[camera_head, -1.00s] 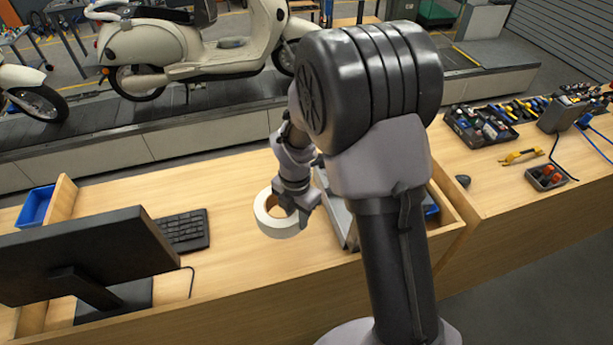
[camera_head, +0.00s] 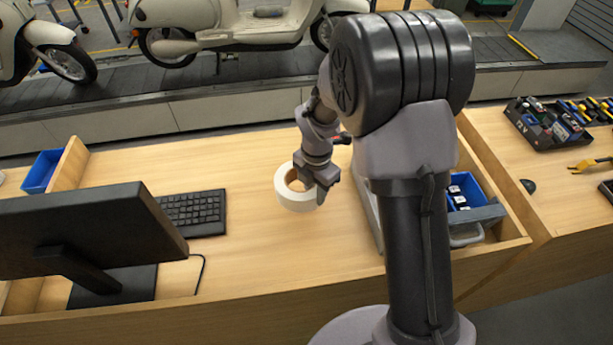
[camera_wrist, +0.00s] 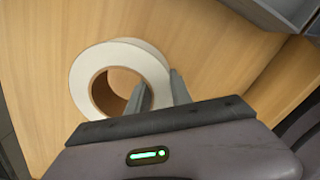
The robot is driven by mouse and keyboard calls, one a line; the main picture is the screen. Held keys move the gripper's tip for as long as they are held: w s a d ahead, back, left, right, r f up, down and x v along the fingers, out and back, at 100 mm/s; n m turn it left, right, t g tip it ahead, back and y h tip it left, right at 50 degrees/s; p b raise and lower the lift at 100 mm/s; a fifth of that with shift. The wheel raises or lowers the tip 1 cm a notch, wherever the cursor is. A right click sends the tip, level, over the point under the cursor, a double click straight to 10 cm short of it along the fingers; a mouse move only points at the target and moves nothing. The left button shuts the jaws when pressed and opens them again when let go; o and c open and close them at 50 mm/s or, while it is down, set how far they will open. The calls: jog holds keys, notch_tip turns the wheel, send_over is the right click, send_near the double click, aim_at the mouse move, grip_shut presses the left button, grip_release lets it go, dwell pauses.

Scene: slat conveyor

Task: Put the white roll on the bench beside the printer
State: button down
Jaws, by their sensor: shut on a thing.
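The white roll (camera_head: 283,199) is a thick ring with a brown core, over the wooden bench (camera_head: 250,255) to the right of the keyboard. My gripper (camera_head: 322,192) is shut on the roll's right wall. In the wrist view the roll (camera_wrist: 91,70) shows its open core, with one finger of my gripper (camera_wrist: 160,92) inside the core and the other outside the rim. I cannot tell whether the roll touches the bench. I cannot make out a printer; a grey object (camera_head: 367,200) beside the roll is largely hidden by my arm.
A black keyboard (camera_head: 195,212) and monitor (camera_head: 90,235) stand at left. Blue bins (camera_head: 463,192) sit in a recess at right. Bench between keyboard and roll is clear.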

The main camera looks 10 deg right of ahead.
aim_at(285, 165)
jog(key=w+a, duration=0.2)
jog(key=w, duration=0.2)
jog(key=w+a+f, duration=0.1)
jog(key=w+a, duration=0.1)
jog(key=w, duration=0.1)
jog(key=w+a, duration=0.2)
jog(key=w, duration=0.2)
jog(key=shift+w+a+f, duration=0.2)
jog(key=shift+w+a, duration=0.1)
jog(key=shift+w+a+f, duration=0.15)
jog(key=shift+w, duration=0.15)
jog(key=shift+f+b, duration=0.6)
jog(key=shift+f, duration=1)
jog(key=shift+s, duration=0.1)
jog(key=shift+f, duration=0.15)
jog(key=c, duration=1.1)
grip_release()
jog(key=shift+c, duration=0.2)
